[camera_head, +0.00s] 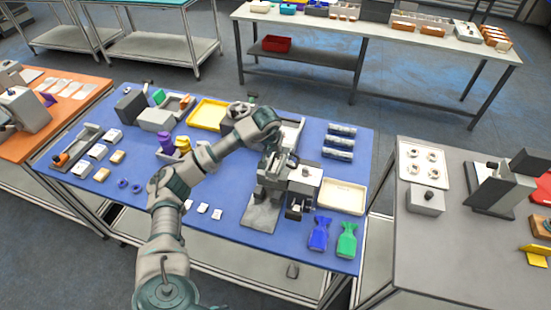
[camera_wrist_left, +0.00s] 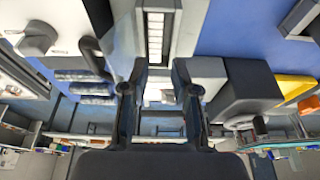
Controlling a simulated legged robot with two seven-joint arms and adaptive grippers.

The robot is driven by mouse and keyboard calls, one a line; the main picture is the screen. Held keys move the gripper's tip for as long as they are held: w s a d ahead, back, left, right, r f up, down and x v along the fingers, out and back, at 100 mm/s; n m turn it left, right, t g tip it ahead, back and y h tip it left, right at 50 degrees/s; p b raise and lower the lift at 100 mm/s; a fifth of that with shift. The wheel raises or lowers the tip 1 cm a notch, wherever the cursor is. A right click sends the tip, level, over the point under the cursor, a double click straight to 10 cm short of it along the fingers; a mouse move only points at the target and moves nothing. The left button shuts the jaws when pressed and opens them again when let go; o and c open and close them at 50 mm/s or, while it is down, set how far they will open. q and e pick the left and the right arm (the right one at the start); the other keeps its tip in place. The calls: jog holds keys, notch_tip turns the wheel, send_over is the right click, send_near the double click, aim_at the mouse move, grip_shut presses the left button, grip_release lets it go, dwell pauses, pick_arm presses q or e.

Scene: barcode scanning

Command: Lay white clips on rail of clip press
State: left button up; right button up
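The grey clip press (camera_head: 302,178) stands on the blue table, right of centre. Several small white clips lie loose near the table's front edge, such as this white clip (camera_head: 202,208). My left gripper (camera_head: 280,162) is over the press, partly hidden by its own arm and the press. In the wrist view its two fingers (camera_wrist_left: 160,92) stand apart, with pale surfaces visible between them. I cannot make out a clip held there. A slotted pale rail (camera_wrist_left: 155,38) runs up from between the fingers in the wrist view. My right gripper is not in view.
A cream tray (camera_head: 343,195) sits right of the press, with blue (camera_head: 319,233) and green (camera_head: 347,240) bags in front. A yellow tray (camera_head: 207,113) and grey boxes stand at the back left. Bare blue table lies left of the loose clips.

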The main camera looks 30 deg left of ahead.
aim_at(273, 171)
pick_arm(q)
jog(key=v, duration=0.8)
jog(key=shift+d, duration=0.2)
jog(key=shift+a, duration=0.25)
jog(key=shift+f, duration=0.1)
